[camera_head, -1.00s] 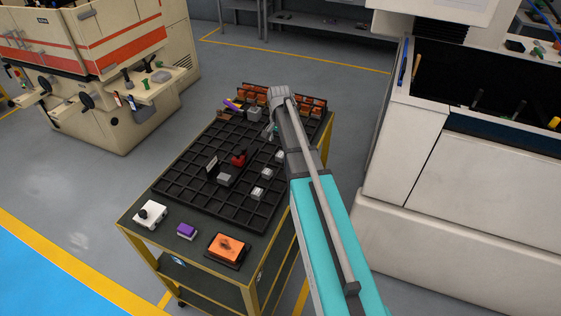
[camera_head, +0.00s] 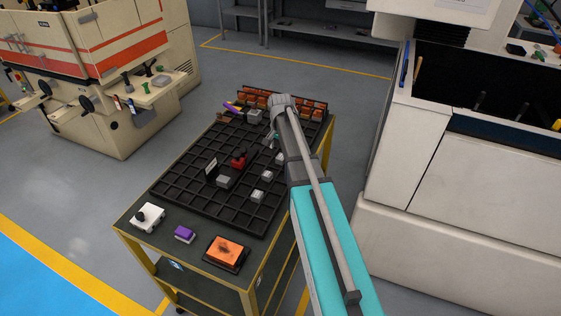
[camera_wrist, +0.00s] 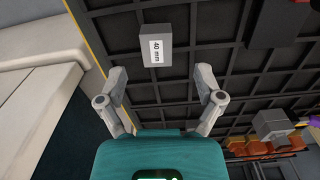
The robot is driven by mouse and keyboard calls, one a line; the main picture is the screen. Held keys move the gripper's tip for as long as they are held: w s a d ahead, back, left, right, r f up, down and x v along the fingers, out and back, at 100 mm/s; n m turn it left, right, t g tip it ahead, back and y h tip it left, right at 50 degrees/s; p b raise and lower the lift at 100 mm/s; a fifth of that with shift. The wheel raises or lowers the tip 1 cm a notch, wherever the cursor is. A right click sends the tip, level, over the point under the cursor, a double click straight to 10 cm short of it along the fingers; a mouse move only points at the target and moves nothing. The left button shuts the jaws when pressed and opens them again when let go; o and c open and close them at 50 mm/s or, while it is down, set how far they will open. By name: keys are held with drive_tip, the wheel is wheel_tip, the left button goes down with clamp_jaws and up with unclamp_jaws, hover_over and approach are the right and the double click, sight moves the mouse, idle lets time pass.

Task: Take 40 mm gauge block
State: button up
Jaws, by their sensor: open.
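The 40 mm gauge block (camera_wrist: 155,45) is a grey block with a white label reading "40 mm" in the wrist view. It sits in the black gridded tray (camera_wrist: 200,57), near the tray's edge. In the head view it appears to be the small grey block (camera_head: 280,158) near the tray's right side. My gripper (camera_wrist: 161,74) is open and empty. The block lies ahead of the fingertips, roughly between their lines, with no visible contact. In the head view my gripper (camera_head: 272,138) is partly hidden by my arm, above the tray.
Other grey blocks (camera_head: 257,195) and a red item (camera_head: 239,158) sit in the tray. Orange electrodes (camera_head: 255,98) line its back. A white machine (camera_head: 465,190) stands right.

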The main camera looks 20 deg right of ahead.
sight(281, 156)
drive_tip(key=shift+s+d+f+b, duration=0.1)
drive_tip(key=shift+s+f+b, duration=0.05)
drive_tip(key=shift+f+b, duration=1.9)
drive_tip(key=shift+f, duration=0.1)
clamp_jaws()
